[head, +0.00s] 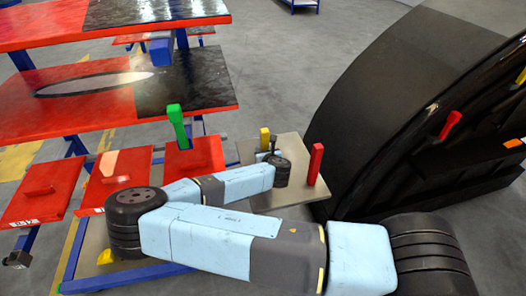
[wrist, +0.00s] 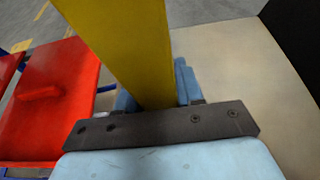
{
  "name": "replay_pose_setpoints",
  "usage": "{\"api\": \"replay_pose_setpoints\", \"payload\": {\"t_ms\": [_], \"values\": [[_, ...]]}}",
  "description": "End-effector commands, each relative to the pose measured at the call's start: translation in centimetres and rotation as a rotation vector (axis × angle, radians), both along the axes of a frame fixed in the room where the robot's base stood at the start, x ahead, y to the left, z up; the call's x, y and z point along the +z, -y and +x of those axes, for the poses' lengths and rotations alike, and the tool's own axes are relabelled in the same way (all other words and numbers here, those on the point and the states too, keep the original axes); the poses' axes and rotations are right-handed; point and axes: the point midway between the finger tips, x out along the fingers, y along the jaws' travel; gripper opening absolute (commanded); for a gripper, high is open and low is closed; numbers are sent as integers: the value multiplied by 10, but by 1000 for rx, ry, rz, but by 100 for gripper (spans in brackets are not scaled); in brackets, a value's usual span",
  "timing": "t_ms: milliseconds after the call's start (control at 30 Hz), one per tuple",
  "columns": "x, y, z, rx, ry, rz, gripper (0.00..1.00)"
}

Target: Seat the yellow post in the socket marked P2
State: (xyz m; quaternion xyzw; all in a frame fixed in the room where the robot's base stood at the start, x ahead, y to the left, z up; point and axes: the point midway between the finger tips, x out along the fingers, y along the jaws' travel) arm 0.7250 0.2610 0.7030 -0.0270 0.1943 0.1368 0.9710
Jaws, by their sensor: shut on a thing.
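The yellow post (head: 264,138) stands up from my gripper (head: 268,154), over the beige board in the head view. In the wrist view the yellow post (wrist: 120,40) is large and tilted, and its lower end is between the blue fingers of my gripper (wrist: 155,95). My gripper is shut on it. Whether the post's foot touches the board is hidden. Several red plates stand at the left; the front-left plate (head: 35,198) has a small white label, too small to read for certain. I cannot pick out the P2 socket.
A green post (head: 178,125) stands on the right red plate (head: 195,158). A red post (head: 315,163) stands on the beige board (head: 290,147). The large black nosecone (head: 385,85) fills the right, with another red post (head: 450,123) on it. Red and black shelves (head: 100,85) rise behind the plates.

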Motion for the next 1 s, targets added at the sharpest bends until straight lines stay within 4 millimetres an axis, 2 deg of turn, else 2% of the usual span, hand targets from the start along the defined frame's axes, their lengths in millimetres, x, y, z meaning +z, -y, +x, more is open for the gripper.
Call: {"api": "replay_pose_setpoints", "payload": {"t_ms": [167,200,467,767,1000], "values": [[-1,1,0,-1,1,0,0],[-2,1,0,-1,0,1,37],[-1,1,0,-1,0,1,62],[1,0,0,-1,1,1,62],[12,8,-28,0,0,0,62]]}}
